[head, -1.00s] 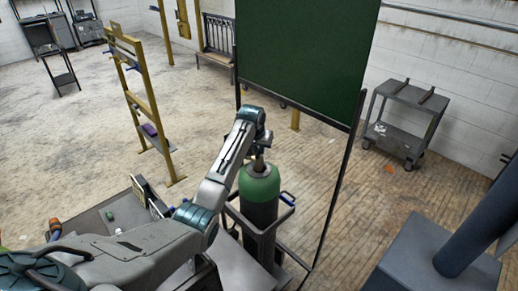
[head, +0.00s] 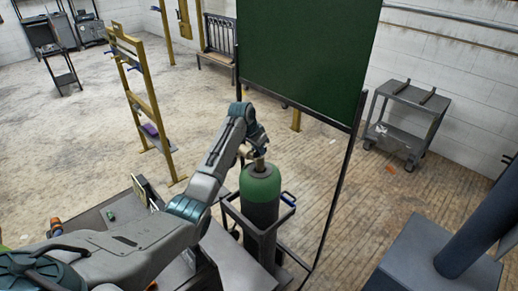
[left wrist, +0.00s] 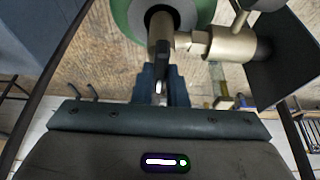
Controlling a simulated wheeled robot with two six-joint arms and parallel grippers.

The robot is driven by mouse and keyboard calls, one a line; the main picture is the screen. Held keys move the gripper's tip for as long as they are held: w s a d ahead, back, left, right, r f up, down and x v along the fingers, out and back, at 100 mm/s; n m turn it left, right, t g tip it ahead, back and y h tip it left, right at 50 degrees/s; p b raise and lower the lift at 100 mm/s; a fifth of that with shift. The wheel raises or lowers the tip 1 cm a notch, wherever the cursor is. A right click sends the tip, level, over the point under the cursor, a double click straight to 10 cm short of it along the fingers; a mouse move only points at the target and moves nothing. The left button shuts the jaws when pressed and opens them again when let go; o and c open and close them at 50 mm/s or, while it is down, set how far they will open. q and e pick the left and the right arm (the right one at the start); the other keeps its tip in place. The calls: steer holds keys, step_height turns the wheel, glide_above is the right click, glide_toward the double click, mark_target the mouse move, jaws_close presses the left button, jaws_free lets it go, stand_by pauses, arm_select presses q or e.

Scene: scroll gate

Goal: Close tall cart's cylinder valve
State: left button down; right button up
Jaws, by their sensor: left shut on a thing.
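The gas cylinder (head: 260,185) stands upright with a green shoulder and a dark body, held in a tall cart (head: 231,213) with blue grips. Its brass valve (left wrist: 230,43) sits on top and shows in the left wrist view, with the cylinder's green shoulder (left wrist: 122,14) behind it. My left gripper (head: 257,153) is at the valve, above the cylinder top. In the left wrist view its fingers (left wrist: 162,84) are shut on a small dark valve handle beside the brass stem. The fingers partly hide the handle. My right gripper is not seen.
A dark green screen (head: 305,50) on a black frame stands just behind the cylinder. A grey two-shelf cart (head: 409,101) is by the right wall. A yellow rack (head: 147,92) stands at left. The wooden floor to the right of the cylinder is mostly clear.

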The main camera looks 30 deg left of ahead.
arm_select(q)
steer(key=shift+r, duration=0.1)
steer(key=c, duration=1.5)
jaws_free()
steer(key=shift+o, duration=0.2)
steer(key=shift+s+a+r, duration=0.1)
steer(key=shift+r, duration=0.1)
steer(key=b+v, duration=0.4)
steer(key=v, duration=0.6)
steer(key=shift+r, duration=0.15)
